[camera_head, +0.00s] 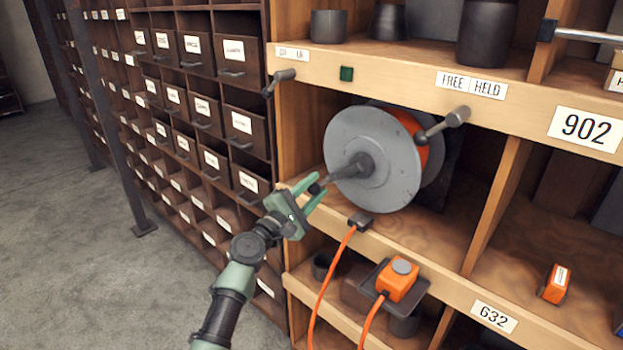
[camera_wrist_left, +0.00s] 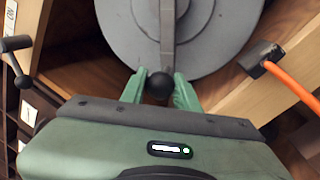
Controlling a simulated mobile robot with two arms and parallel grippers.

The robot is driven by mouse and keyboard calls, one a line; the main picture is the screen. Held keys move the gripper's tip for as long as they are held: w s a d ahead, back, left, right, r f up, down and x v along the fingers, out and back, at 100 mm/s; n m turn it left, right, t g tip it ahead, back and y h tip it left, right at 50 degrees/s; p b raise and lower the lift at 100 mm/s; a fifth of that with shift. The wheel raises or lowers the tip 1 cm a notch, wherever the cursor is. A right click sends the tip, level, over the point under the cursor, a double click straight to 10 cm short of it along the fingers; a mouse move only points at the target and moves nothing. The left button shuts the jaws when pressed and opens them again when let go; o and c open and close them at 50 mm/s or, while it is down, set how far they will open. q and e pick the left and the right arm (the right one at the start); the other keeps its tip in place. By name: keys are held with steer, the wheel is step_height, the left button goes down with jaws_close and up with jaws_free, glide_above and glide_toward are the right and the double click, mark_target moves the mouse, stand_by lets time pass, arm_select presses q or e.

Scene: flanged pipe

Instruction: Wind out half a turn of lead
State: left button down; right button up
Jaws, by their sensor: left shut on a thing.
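A grey cable reel (camera_head: 370,135) with orange lead wound between its discs sits in a wooden shelf bay. A grey crank arm (camera_head: 348,172) reaches from its hub towards the lower left; it also shows in the left wrist view (camera_wrist_left: 167,40). My left gripper (camera_head: 316,188) is shut on the crank's black ball knob (camera_wrist_left: 159,86), which sits between its green fingertips. The orange lead (camera_head: 331,282) runs down from a dark guide (camera_head: 361,221) on the shelf's front edge. An orange plug block (camera_head: 398,281) rests on a dark holder below. My right gripper is out of view.
A lever (camera_head: 445,124) stands below the FREE/HELD label (camera_head: 471,85), close in front of the reel. Another dark handle (camera_head: 279,81) sticks out at upper left. Labelled drawers (camera_head: 240,124) line the left. The floor at left is clear.

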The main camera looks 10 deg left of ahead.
arm_select(q)
steer(key=shift+s+d+f+n, duration=0.1)
steer(key=shift+d+f+n, duration=0.05)
steer(key=shift+f+n, duration=0.15)
steer(key=c, duration=1.1)
jaws_free()
steer(key=shift+r, duration=0.1)
steer(key=shift+o, duration=0.2)
steer(key=v, duration=0.7)
steer(key=shift+s, duration=0.4)
